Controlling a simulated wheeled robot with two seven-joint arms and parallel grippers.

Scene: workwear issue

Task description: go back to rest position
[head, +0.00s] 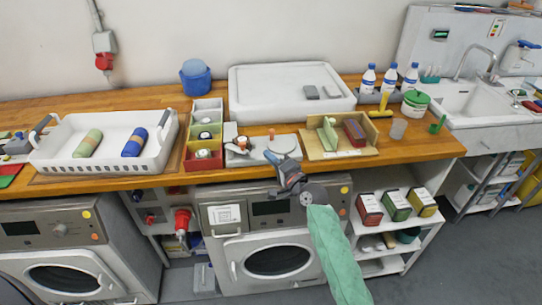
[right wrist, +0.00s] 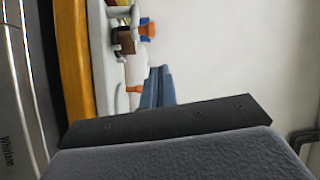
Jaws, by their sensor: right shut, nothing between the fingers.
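My right gripper (head: 277,160) is in the middle of the head view, on an arm in a green sleeve. It is shut and empty, in front of the wooden counter's (head: 440,148) front edge, above a washing machine (head: 268,262). In the right wrist view a dark gripper part fills the bottom, and a blurred bluish part shows beyond it. My left gripper is not in view.
A white basket (head: 50,158) with a green roll (head: 88,143) and a blue roll (head: 135,142) stands at left. Behind my gripper are a divided box (head: 206,120), a grey tray (head: 250,152) and a wooden holder (head: 345,150). A sink (head: 470,100) is at right.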

